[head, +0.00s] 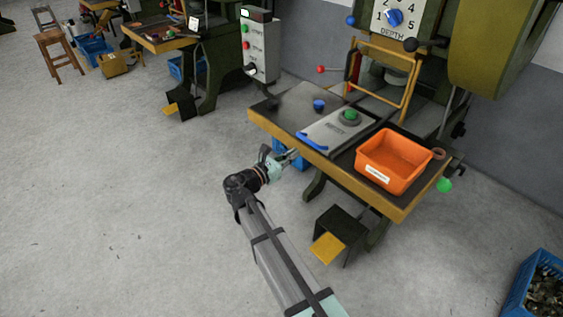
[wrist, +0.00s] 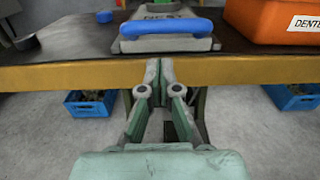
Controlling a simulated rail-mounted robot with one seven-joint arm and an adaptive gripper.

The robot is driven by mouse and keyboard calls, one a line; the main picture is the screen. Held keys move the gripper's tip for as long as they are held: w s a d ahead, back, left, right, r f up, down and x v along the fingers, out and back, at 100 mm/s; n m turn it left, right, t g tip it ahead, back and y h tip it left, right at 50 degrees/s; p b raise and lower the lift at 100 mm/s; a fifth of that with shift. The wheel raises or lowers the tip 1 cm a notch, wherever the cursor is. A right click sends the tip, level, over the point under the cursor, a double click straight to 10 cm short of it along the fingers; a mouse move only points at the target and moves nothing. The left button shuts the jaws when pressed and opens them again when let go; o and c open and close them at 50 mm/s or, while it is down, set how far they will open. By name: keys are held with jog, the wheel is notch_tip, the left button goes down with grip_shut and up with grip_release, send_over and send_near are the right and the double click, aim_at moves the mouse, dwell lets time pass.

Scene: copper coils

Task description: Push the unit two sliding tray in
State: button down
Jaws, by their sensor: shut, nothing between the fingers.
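The sliding tray (head: 338,130) is a grey plate with a blue handle (head: 311,142) at its front end and a green-topped round part on it. It lies on the dark table top of the press, with the handle near the yellow front edge. In the wrist view the blue handle (wrist: 166,28) is at the top centre, beyond the table edge. My gripper (head: 292,154) is shut and empty, just in front of the table's edge and apart from the handle. In the wrist view its fingertips (wrist: 160,62) overlap the yellow edge (wrist: 60,76). Whether they touch it I cannot tell.
An orange bin (head: 394,160) with a white label stands right of the tray. A small blue knob (head: 319,105) is left of it. A yellow guard frame (head: 383,75) rises behind. A foot pedal (head: 328,247) stands below the table.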

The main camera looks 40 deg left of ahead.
aim_at(306, 146)
jog(key=w, duration=0.3)
jog(key=w+d, duration=0.1)
jog(key=w, duration=0.2)
jog(key=shift+w+d, duration=0.1)
jog(key=shift+w, duration=0.05)
